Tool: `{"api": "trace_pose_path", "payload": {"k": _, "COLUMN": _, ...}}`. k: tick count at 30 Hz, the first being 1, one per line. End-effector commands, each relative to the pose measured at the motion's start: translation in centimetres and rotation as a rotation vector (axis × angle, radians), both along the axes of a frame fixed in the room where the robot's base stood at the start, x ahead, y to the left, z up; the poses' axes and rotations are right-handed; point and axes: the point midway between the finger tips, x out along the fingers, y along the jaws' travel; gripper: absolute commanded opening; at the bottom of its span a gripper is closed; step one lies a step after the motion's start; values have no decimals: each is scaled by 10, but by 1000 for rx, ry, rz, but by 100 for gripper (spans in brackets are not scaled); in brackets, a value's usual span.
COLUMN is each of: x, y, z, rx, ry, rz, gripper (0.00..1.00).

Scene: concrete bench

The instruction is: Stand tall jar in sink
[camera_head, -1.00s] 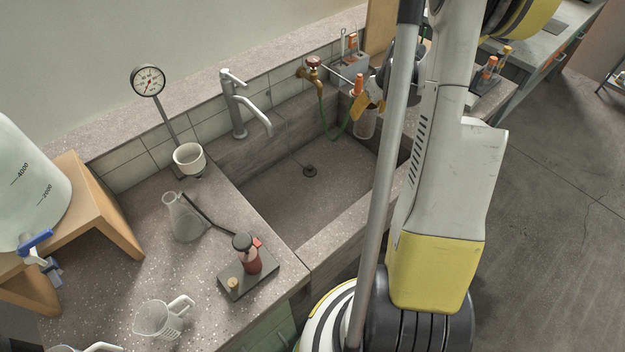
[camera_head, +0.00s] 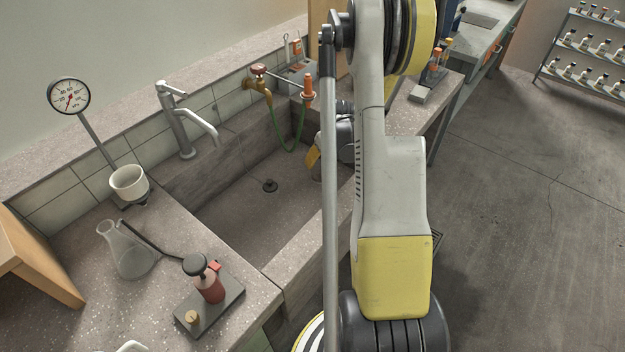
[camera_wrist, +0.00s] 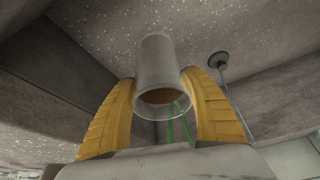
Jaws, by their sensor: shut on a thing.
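The tall jar (camera_wrist: 158,62) is a clear, greyish cylinder in the wrist view, between the two yellow fingers of my gripper (camera_wrist: 161,82), which is shut on it. The rim shows toward the camera, with a brownish patch seen through it. I cannot tell whether the jar touches the sink floor.
A grey faucet (camera_head: 182,120) and a brass valve (camera_head: 260,80) with a green hose (camera_head: 285,145) are along the sink's back. A flask (camera_head: 128,250) and a red-bodied device (camera_head: 208,282) stand on the left counter. The sink floor around the drain is clear.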

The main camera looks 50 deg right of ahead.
Motion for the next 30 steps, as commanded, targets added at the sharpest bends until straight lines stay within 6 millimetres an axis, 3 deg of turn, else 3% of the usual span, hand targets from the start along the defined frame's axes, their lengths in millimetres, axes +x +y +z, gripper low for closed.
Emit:
{"api": "trace_pose_path", "payload": {"k": 1, "x": 0, "y": 0, "z": -12, "rx": 0, "ry": 0, "rz": 0, "gripper": 21}}
{"api": "trace_pose_path", "payload": {"k": 10, "x": 0, "y": 0, "z": -50, "rx": 0, "ry": 0, "rz": 0, "gripper": 21}}
{"api": "trace_pose_path", "payload": {"k": 22, "x": 0, "y": 0, "z": -54, "rx": 0, "ry": 0, "rz": 0, "gripper": 21}}
{"api": "trace_pose_path", "payload": {"k": 23, "x": 0, "y": 0, "z": -53, "rx": 0, "ry": 0, "rz": 0, "gripper": 69}}
{"api": "trace_pose_path", "payload": {"k": 24, "x": 0, "y": 0, "z": -53, "rx": 0, "ry": 0, "rz": 0, "gripper": 81}}
{"api": "trace_pose_path", "payload": {"k": 30, "x": 0, "y": 0, "z": -53, "rx": 0, "ry": 0, "rz": 0, "gripper": 82}}
